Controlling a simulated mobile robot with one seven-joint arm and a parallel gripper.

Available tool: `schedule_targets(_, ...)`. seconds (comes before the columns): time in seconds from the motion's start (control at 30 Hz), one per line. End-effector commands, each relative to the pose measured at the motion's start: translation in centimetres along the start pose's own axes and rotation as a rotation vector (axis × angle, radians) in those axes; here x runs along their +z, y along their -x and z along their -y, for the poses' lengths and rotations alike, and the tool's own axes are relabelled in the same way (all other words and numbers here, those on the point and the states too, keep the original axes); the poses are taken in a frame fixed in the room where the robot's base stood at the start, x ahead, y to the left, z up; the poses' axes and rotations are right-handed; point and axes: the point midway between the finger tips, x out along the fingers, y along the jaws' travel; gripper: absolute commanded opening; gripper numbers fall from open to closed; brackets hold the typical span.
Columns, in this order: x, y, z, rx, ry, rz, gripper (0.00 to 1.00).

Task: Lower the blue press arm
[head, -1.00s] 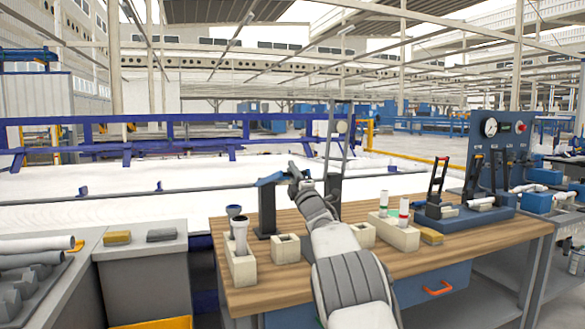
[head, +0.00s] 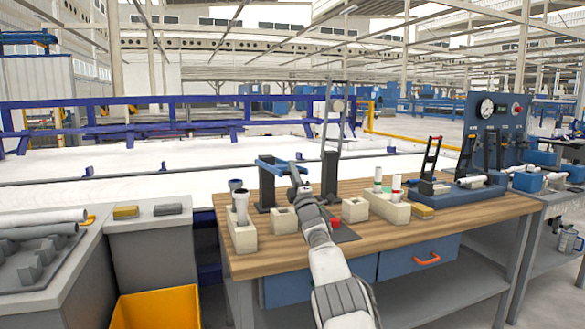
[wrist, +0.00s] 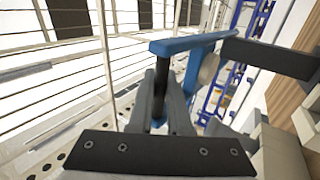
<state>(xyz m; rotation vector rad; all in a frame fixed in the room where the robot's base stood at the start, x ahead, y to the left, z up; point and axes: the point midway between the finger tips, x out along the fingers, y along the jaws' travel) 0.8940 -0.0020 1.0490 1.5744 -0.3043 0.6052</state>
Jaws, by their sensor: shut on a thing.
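The blue press arm (head: 270,164) is at the top of a dark post (head: 266,188) at the back left of the wooden bench. My gripper (head: 296,172) is at the arm's right end in the head view. In the wrist view the blue press arm (wrist: 188,43) crosses just beyond the fingertips. There my gripper (wrist: 161,88) is shut around a dark, narrow part hanging below the arm's near end, which looks like its handle. My fingers hide part of this handle. The arm looks roughly level in the head view.
Beige holders with upright pipes (head: 240,214) stand left of the post, and another beige holder (head: 388,205) stands to the right. A red button (head: 336,224) lies beside my forearm. A tall dark frame (head: 330,180) rises behind. A yellow bin (head: 157,310) is at lower left.

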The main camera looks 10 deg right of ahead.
Motion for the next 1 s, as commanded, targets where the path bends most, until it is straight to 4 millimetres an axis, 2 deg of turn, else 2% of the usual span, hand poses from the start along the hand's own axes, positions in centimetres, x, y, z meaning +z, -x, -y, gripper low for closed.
schedule_targets(0.93,0.2,0.0,1.0,0.010,0.001,-0.001,0.00)
schedule_targets(0.97,0.2,0.0,1.0,0.010,0.001,-0.001,0.20)
schedule_targets(1.0,0.2,0.0,1.0,0.010,0.001,-0.001,0.27)
